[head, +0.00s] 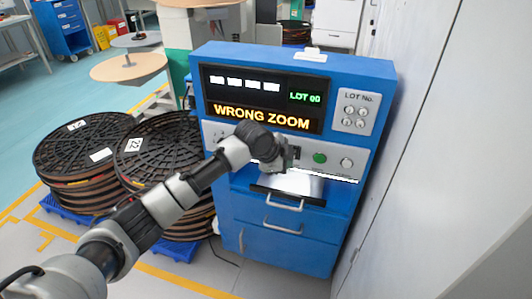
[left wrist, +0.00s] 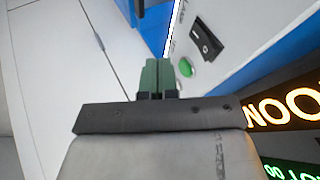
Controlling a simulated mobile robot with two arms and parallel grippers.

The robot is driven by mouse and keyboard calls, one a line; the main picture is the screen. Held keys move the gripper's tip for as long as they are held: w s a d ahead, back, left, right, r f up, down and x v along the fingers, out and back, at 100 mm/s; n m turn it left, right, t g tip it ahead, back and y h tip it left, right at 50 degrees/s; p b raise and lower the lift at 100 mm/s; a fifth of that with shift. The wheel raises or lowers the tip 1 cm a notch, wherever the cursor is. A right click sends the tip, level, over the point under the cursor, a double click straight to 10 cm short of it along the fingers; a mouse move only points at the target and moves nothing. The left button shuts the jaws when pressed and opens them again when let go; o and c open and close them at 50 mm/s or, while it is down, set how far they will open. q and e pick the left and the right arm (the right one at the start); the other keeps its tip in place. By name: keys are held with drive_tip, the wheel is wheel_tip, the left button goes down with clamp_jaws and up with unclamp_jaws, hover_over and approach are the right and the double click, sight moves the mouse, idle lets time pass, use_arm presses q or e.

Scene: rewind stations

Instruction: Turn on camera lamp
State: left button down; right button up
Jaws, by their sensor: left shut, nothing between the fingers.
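The blue machine (head: 290,56) has a white control panel with a green button (head: 320,158). In the left wrist view a black rocker switch (left wrist: 207,40) sits on this panel just above the green button (left wrist: 185,67); I cannot tell which side of it is pressed. My left gripper (head: 291,156) is in front of the panel, left of the green button, and hides part of it. In the left wrist view its green fingers (left wrist: 157,78) are together and empty, beside the green button. Contact with the panel cannot be judged. My right gripper is not in view.
The display (head: 262,117) reads WRONG ZOOM and LOT 00. A round white knob (head: 347,163) is right of the green button. Below is a bright recess (head: 305,187) and handled drawers. Stacked black reels (head: 80,150) stand left; a pale wall (head: 450,150) is close right.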

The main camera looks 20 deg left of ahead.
use_arm(q)
drive_tip(key=v, duration=0.7)
drive_tip(key=shift+s+a, duration=0.2)
drive_tip(key=shift+s, duration=0.15)
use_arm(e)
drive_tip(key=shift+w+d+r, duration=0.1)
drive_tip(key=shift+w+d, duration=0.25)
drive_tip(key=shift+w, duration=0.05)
use_arm(q)
drive_tip(key=shift+r, duration=0.1)
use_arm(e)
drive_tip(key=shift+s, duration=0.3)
